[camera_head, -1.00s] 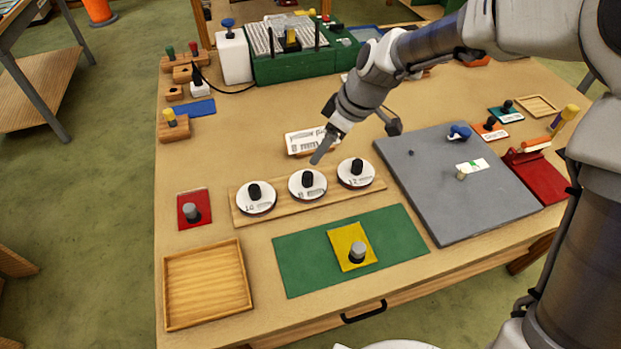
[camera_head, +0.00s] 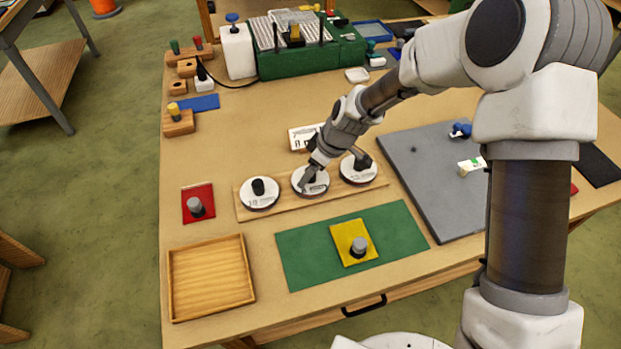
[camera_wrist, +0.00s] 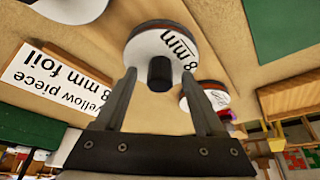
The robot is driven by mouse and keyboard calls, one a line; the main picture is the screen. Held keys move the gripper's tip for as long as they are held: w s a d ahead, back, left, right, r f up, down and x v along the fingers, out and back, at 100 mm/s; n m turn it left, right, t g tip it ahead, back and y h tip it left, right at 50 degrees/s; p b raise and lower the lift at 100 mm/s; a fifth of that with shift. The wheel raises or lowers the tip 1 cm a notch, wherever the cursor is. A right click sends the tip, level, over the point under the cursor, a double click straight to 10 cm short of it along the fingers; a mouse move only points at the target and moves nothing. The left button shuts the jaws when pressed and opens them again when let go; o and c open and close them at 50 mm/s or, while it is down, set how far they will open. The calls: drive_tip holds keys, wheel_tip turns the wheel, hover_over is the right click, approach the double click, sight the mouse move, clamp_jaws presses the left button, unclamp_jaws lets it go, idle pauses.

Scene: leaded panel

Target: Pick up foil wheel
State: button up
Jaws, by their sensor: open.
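Three white foil wheels with black knobs stand in a row on a wooden strip (camera_head: 284,207): a left wheel (camera_head: 260,194), a middle wheel (camera_head: 302,185) and a right wheel (camera_head: 352,176). My gripper (camera_head: 312,182) is down at the middle wheel and partly covers it. In the wrist view the middle wheel (camera_wrist: 146,50) is marked "8 mm". Its black knob (camera_wrist: 161,72) shows between the two spread fingers of my gripper (camera_wrist: 159,74), with a gap on each side. A card (camera_wrist: 60,82) reads "yellow piece 8 mm foil".
A green mat (camera_head: 300,257) holds a yellow piece (camera_head: 343,236) with a grey knob. A red piece (camera_head: 191,212) and an empty wooden tray (camera_head: 173,287) are at left. A grey board (camera_head: 415,165) lies at right, partly behind my arm.

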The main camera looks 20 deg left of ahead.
drive_tip(key=shift+f, duration=0.1)
drive_tip(key=shift+c, duration=0.2)
clamp_jaws()
drive_tip(key=shift+r, duration=0.6)
wheel_tip(320, 180, up, 3)
drive_tip(key=shift+w+a+f+b, duration=0.1)
drive_tip(key=shift+f+b, duration=0.05)
drive_tip(key=shift+b, duration=0.15)
drive_tip(key=d+r+b, duration=0.1)
drive_tip(key=d+r, duration=0.6)
drive_tip(key=d, duration=0.4)
drive_tip(key=shift+s+d, duration=0.35)
drive_tip(key=shift+d, duration=0.05)
drive_tip(key=shift+r, duration=0.1)
